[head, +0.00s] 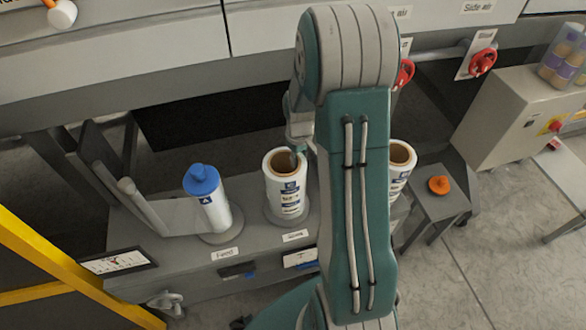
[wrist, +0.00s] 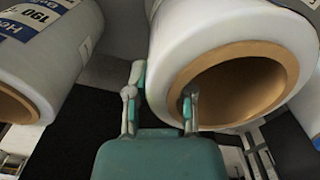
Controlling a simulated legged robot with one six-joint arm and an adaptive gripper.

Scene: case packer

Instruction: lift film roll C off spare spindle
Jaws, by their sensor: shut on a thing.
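A white film roll (head: 287,190) with a brown core and blue-and-white labels stands upright, or nearly so, over a round base at the middle of the bench. I take it for film roll C, but its letter is not readable. My gripper (head: 297,149) is at its upper right rim. In the wrist view my gripper (wrist: 160,100) has one finger inside the core and the other outside, shut on the wall of the roll (wrist: 225,45). No spindle shows inside the core. Whether the roll's bottom is clear of the base cannot be told.
A roll with a blue cap (head: 205,190) stands left, behind the "Feed" label (head: 225,254). Another white roll (head: 401,165) stands right, partly behind my arm. The machine's housing (head: 110,60) overhangs behind.

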